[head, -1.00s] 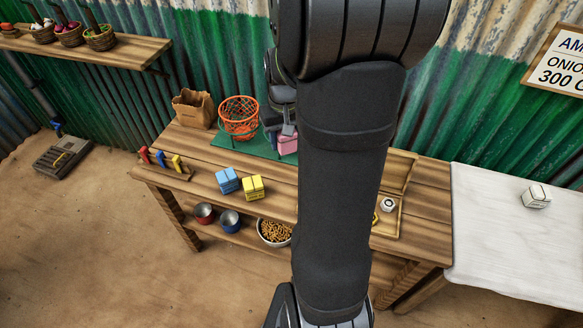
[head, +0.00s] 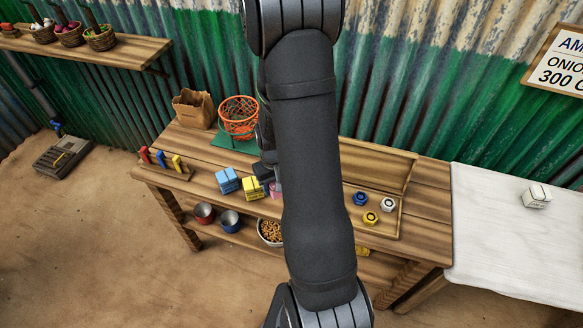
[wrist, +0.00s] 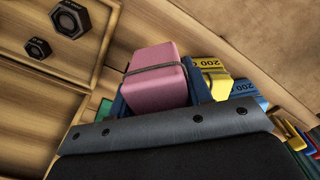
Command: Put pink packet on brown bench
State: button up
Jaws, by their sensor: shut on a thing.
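The pink packet (wrist: 153,72) with a dark band is between the jaws of my gripper (wrist: 155,98) in the wrist view. In the head view my gripper (head: 266,178) is mostly hidden behind my arm, and only a sliver of the pink packet (head: 276,190) shows. The packet is over the front part of the brown bench (head: 210,155), just right of the yellow packet (head: 253,189). I cannot tell whether its underside touches the bench top.
A blue packet (head: 227,180) stands left of the yellow one. Behind are an orange wire basket (head: 239,117), a green plate (head: 230,142) and a paper bag (head: 194,108). A wooden tray (head: 388,230) with hexagonal weights lies right.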

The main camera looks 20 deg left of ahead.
jog(key=shift+f, duration=2.6)
jog(key=o, duration=1.1)
jog(key=shift+f, duration=0.15)
notch_tip(320, 180, up, 12)
jog(key=shift+r, duration=0.2)
jog(key=shift+f, duration=0.1)
notch_tip(320, 180, down, 12)
jog(key=shift+r, duration=1)
